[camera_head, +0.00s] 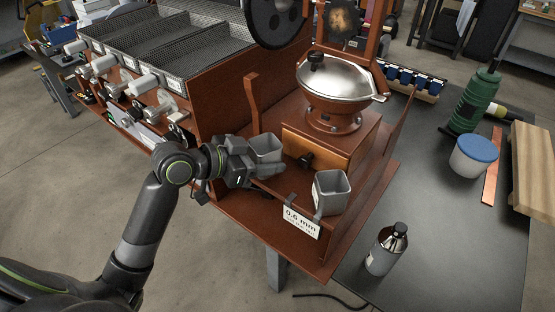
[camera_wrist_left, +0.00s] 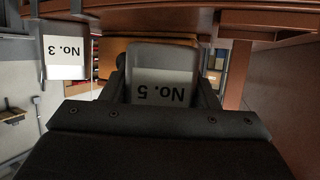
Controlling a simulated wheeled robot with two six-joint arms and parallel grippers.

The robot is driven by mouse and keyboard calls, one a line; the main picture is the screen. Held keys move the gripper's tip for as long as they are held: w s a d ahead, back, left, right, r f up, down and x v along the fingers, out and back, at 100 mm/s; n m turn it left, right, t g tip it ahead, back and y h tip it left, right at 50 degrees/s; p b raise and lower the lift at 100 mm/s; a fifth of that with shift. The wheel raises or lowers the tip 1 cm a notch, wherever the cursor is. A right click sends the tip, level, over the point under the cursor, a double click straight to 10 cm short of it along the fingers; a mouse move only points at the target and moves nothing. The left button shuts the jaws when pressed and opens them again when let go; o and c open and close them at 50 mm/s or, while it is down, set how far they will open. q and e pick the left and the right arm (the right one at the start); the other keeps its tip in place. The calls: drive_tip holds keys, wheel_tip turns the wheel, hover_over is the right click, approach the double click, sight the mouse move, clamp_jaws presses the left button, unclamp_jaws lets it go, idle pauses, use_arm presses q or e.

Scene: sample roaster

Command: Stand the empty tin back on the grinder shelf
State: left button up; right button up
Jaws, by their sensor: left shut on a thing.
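My left gripper (camera_head: 250,160) is shut on a grey, open-topped tin (camera_head: 267,149), held roughly upright over the left part of the brown grinder shelf (camera_head: 258,212). In the left wrist view the held tin (camera_wrist_left: 162,85) has a "No. 5" label, upside down in the picture, between the fingers. I cannot tell whether its base touches the shelf. A second grey, open-topped tin (camera_head: 331,191) stands on the shelf to the right, apart from the gripper. The brown grinder (camera_head: 333,118) with its silver bowl stands behind. The right gripper is out of view.
A "0.6 mm" plate (camera_head: 300,222) is at the shelf's front edge. A wooden drawer front with a dark knob (camera_head: 305,160) is behind the tins; a brown post (camera_head: 253,103) rises beside them. A bottle (camera_head: 387,248) and blue-lidded tub (camera_head: 473,156) stand on the dark table.

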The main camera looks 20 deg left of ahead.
sight(277, 161)
use_arm(q)
drive_tip(key=shift+f+x, duration=0.3)
drive_tip(key=shift+x, duration=1.15)
drive_tip(key=shift+w+d+f, duration=0.1)
drive_tip(key=shift+d+f, duration=0.1)
drive_tip(key=shift+f, duration=0.1)
drive_tip(key=o, duration=0.8)
drive_tip(key=shift+f, duration=0.1)
